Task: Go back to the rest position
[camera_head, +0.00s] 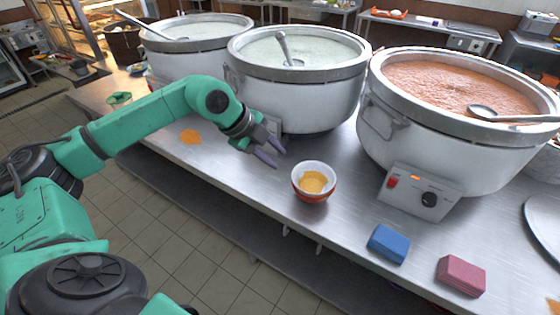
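My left arm reaches in from the left over the counter. Its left gripper (278,160) has two purple-grey fingers, spread apart with nothing between them. It is to the left of a red bowl (311,194) with a white inside and yellow-orange contents, and apart from it. The bowl stands upright near the counter's front edge. My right gripper is not in view.
Three large pots stand on the steel counter (235,180): a left pot (190,65), a middle pot (310,103) and a right pot (450,150) of orange-brown food. A blue sponge (387,244) and a pink sponge (461,276) lie right. An orange patch (190,137) lies left.

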